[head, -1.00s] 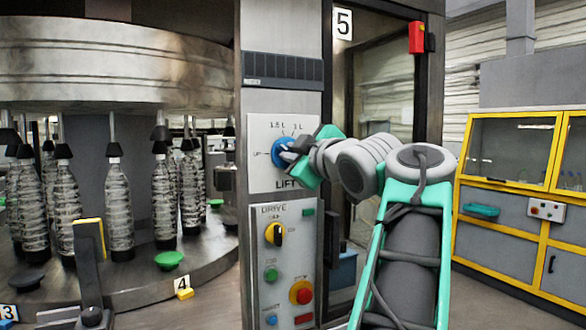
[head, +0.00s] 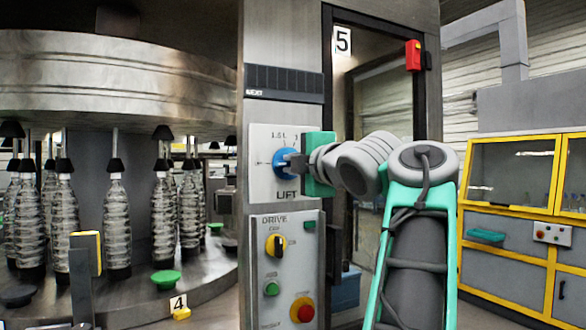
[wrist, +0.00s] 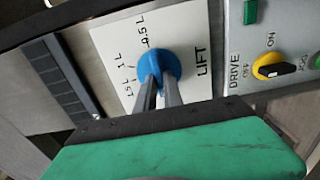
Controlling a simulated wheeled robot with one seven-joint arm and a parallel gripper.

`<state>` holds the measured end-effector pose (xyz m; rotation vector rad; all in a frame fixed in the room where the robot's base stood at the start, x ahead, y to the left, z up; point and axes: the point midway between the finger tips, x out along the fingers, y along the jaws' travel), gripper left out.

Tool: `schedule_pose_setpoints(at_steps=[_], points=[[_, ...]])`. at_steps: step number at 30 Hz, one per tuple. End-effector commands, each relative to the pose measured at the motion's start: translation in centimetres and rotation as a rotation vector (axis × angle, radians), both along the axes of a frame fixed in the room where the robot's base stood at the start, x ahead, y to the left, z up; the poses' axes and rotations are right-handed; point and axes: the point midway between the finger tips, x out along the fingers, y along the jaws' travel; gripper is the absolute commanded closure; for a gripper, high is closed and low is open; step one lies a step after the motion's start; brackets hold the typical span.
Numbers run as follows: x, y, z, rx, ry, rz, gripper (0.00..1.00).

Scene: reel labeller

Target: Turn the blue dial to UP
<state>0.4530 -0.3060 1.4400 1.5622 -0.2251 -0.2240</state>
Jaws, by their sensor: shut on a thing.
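The blue dial (head: 280,164) is on the white LIFT panel (head: 262,184) of the grey column, left of my arm in the head view. In the wrist view the blue dial (wrist: 157,62) shows at upper middle, with litre marks on its left and the word LIFT on its right. My gripper (head: 292,161) reaches it from the right, its green body level. In the wrist view my gripper's two grey fingers (wrist: 158,86) are close together on the dial's grip. The fingers hide part of the dial, and I cannot read its pointer or an UP mark.
Below is the DRIVE panel (head: 309,246) with a yellow-and-black knob (head: 276,245), a green button (head: 272,289) and a red button (head: 302,309). A carousel with several clear bottles (head: 116,222) stands left. A yellow-framed cabinet (head: 510,222) stands right.

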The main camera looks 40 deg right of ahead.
Motion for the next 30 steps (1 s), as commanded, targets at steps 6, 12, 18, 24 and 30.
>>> schedule_pose_setpoints(at_steps=[6, 12, 18, 24, 30], points=[[0.01, -0.01, -0.09, -0.018, 0.007, 0.000, 1.00], [0.01, 0.00, -0.08, -0.019, 0.008, 0.001, 1.00], [0.01, 0.00, -0.08, -0.018, 0.007, 0.001, 0.80], [0.01, -0.01, -0.05, -0.017, 0.006, 0.000, 0.66], [-0.05, 0.00, -0.03, -0.017, 0.005, 0.000, 0.66]])
